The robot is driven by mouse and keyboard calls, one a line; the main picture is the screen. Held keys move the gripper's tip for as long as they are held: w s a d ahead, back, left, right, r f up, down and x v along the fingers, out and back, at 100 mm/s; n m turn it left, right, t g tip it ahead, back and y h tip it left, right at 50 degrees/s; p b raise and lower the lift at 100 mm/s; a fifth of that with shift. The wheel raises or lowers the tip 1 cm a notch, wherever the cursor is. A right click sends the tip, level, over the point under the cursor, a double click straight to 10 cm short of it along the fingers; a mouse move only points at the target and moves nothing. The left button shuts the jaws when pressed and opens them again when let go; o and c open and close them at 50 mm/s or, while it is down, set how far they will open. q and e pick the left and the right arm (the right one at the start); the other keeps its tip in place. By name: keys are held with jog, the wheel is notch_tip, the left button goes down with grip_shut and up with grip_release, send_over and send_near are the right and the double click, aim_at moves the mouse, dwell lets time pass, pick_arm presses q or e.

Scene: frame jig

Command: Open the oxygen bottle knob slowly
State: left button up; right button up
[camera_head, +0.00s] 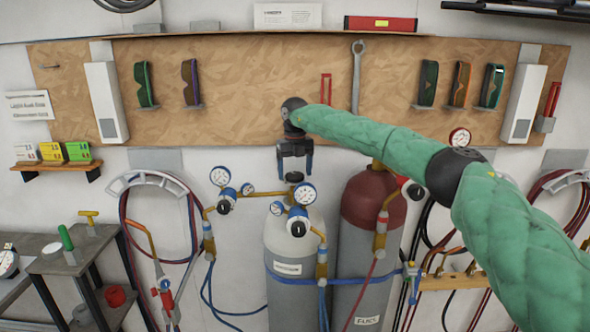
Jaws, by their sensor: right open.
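The oxygen bottle (290,255) is the grey cylinder with a pale top, blue-banded regulator and blue hose, standing against the wall. Its dark knob (294,177) sits at the top of the bottle. My right gripper (295,168) points down just above the knob, with its two fingers spread open to either side. Whether the fingers touch the knob cannot be told. Part of the knob and valve is hidden behind the gripper and gauge. My left gripper is not in view.
A second bottle (372,205) with a dark red top stands close on the right, partly behind my right arm. Pressure gauges (303,194) crowd the front of the oxygen bottle. A blue strap (340,281) crosses both bottles. A metal table (70,257) stands at left.

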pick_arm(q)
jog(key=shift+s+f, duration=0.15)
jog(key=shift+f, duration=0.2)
pick_arm(e)
jog(key=shift+f, duration=0.25)
jog(key=shift+c, duration=0.4)
jog(key=c, duration=0.9)
